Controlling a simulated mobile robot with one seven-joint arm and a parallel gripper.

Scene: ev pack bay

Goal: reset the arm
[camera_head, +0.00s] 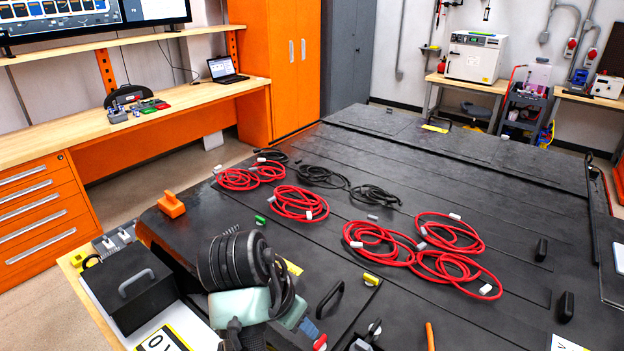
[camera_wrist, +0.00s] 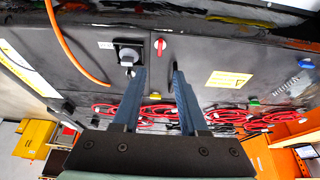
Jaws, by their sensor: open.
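My gripper (camera_wrist: 160,74) is open in the wrist view, its two dark blue fingers apart with nothing between them. Beyond the fingertips are a red knob (camera_wrist: 160,46) and a black connector (camera_wrist: 128,56) on the dark pack lid; I cannot tell the exact gap to them. In the head view, my arm is folded at the lower middle, over the near edge of the battery pack (camera_head: 460,205). A small blue part of my gripper (camera_head: 308,327) shows there beside the red knob (camera_head: 320,342); the rest of the gripper is mostly hidden.
Several red cable coils (camera_head: 300,203) and black cables (camera_head: 375,195) lie on the pack. An orange block (camera_head: 171,204) sits at its left edge. A black case (camera_head: 130,290) is left of my arm. An orange cable (camera_wrist: 75,50) curves near the connector.

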